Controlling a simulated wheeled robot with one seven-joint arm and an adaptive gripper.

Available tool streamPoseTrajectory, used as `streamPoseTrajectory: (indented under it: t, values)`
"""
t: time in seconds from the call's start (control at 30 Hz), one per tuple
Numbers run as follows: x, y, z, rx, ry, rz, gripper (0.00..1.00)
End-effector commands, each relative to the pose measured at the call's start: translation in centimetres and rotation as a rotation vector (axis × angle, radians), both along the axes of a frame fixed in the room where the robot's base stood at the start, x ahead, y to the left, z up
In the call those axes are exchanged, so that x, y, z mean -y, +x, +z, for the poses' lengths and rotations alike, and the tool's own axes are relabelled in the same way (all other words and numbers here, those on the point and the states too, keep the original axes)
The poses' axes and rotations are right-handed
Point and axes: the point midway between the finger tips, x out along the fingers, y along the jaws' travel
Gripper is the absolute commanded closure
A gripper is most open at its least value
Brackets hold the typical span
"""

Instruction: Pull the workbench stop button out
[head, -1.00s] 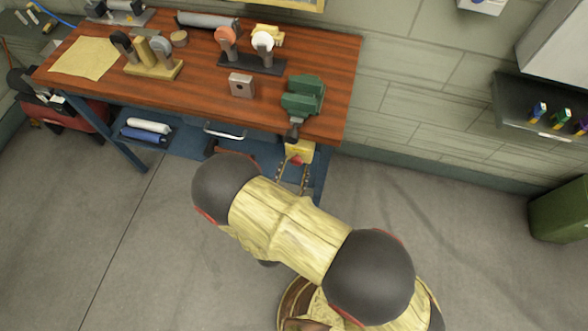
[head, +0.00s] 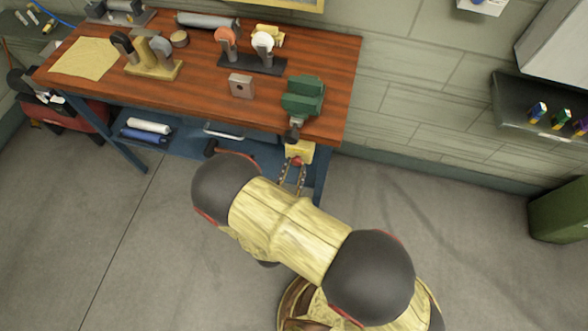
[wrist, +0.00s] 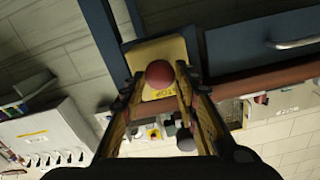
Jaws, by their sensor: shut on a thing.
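The stop button is a red round knob (wrist: 160,74) on a yellow plate (wrist: 167,52), seen in the wrist view. In the head view the red knob (head: 296,161) shows small below the yellow box (head: 300,150) under the workbench's front edge, near its right corner. My gripper (wrist: 163,82) has its fingers on both sides of the red knob and is shut on it. In the head view my gripper (head: 294,170) reaches up to the button from below. My arm hides part of the area under the bench.
The wooden workbench (head: 200,75) carries a green vise (head: 303,96) above the button, a grey block (head: 241,86) and several tools on stands. A blue drawer (wrist: 262,45) is beside the plate.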

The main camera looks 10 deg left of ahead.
Motion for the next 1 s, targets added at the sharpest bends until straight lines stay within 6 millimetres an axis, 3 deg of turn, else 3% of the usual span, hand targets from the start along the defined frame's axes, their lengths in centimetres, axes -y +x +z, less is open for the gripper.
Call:
streamPoseTrajectory:
  t: [0.37, 0.6, 0.87, 0.9, 1.0]
  values:
    - [0.0, -0.1, 0.0, 0.000, 0.000, 0.001, 1.00]
    - [-0.2, -1.7, 0.0, -0.001, 0.001, 0.003, 1.00]
    - [-0.2, -1.9, -0.1, -0.002, -0.001, 0.002, 1.00]
    - [-0.2, -1.9, -0.1, -0.002, -0.001, 0.002, 0.68]
    - [-0.2, -1.9, -0.1, -0.002, -0.001, 0.001, 0.63]
